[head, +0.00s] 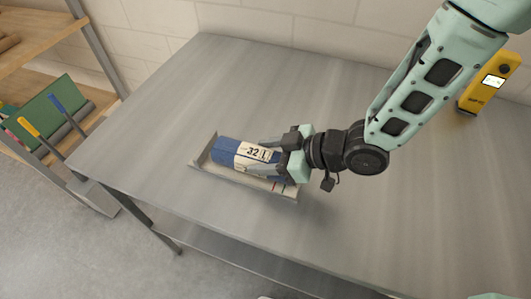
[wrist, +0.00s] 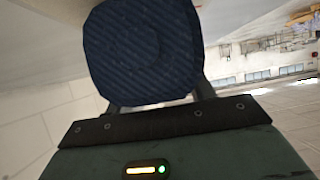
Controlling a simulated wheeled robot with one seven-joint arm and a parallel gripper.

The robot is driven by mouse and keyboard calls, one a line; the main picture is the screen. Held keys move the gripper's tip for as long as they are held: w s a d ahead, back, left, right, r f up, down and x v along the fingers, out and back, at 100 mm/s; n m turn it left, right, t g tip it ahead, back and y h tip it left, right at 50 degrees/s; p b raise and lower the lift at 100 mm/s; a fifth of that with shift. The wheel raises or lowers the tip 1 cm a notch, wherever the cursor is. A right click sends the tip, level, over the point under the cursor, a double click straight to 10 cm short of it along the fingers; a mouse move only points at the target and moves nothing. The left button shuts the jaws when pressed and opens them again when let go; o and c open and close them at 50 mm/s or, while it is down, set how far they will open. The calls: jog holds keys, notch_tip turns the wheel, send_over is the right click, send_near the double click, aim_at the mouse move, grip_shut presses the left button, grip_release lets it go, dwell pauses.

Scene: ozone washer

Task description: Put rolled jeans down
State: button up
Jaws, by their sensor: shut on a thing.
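The rolled jeans (head: 227,150) are a blue roll with a pale label band reading "32" and a letter. My gripper (head: 281,161) is shut on the right end of the roll. The roll lies lengthwise over a shallow grey tray (head: 208,168) on the metal table; whether it touches the tray floor I cannot tell. In the wrist view the dark blue ribbed end of the jeans (wrist: 143,50) fills the space between the fingers. The gripper hides the right end of the roll in the head view.
The metal table (head: 330,90) is bare around the tray. A yellow device (head: 489,82) with a small screen stands at the back right.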

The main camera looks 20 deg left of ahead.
jog(key=o, duration=1.2)
jog(key=shift+f, duration=0.1)
jog(key=shift+o, duration=0.2)
jog(key=shift+r, duration=0.2)
jog(key=w+d+r+m+t+h+b, duration=0.1)
jog(key=d+r+m+t+h, duration=0.2)
jog(key=d, duration=0.6)
jog(key=w+d+r+m+t+h, duration=0.15)
jog(key=d+r+h, duration=0.3)
jog(key=d, duration=0.45)
jog(key=s+d+r+m+g+h, duration=0.2)
jog(key=s+d, duration=0.1)
jog(key=s, duration=0.4)
jog(key=s+d+r+m+g+h, duration=0.2)
jog(key=s+d+r+m, duration=0.1)
jog(key=s, duration=0.4)
jog(key=shift+d+r+g, duration=0.3)
jog(key=shift+r+g, duration=0.05)
